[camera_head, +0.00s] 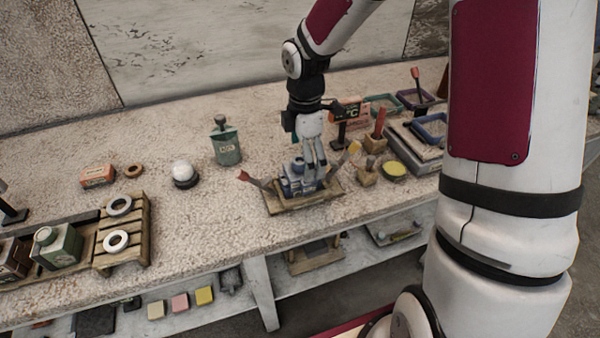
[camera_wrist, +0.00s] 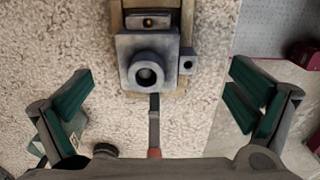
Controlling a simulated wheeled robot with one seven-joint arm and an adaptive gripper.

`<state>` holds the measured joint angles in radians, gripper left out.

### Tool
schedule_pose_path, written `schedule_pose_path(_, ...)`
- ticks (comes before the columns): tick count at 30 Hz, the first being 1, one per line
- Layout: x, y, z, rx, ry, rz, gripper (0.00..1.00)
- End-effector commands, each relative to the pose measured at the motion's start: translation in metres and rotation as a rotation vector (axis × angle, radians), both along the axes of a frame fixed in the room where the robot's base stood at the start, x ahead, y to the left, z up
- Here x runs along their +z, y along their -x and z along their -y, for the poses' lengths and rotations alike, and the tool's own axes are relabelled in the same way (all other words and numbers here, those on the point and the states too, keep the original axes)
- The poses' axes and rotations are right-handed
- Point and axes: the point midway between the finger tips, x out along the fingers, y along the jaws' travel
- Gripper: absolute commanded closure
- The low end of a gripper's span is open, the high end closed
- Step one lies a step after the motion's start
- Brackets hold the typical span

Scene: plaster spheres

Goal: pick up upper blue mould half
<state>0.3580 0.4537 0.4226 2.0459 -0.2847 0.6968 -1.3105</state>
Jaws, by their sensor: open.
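The blue mould (camera_head: 297,186) sits in a wooden tray (camera_head: 283,210) on the bench, partly hidden by my gripper in the head view. In the wrist view the upper blue mould half (camera_wrist: 130,47) looks grey-blue, a square block with a round raised opening. A smaller block with a hole joins its right side. The seam to the lower half cannot be made out. My gripper (camera_head: 316,172) points down over the tray. In the wrist view my gripper (camera_wrist: 160,98) is open, its green pads wide apart, with the block ahead of them, towards the top of the picture.
A red-tipped tool (camera_wrist: 154,130) sticks out from the tray. A green bottle (camera_head: 226,145) and a white sphere on a dark stand (camera_head: 183,172) stand to the left. The bench's front edge is close to the tray.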

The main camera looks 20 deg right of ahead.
Motion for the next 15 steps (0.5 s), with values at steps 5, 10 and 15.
schedule_pose_path(5,-0.021,-0.001,-0.004,0.002,-0.001,-0.004,0.0)
schedule_pose_path(10,-0.044,-0.002,-0.006,0.001,-0.001,-0.005,0.0)
schedule_pose_path(15,-0.052,-0.002,-0.005,0.001,0.0,-0.001,0.0)
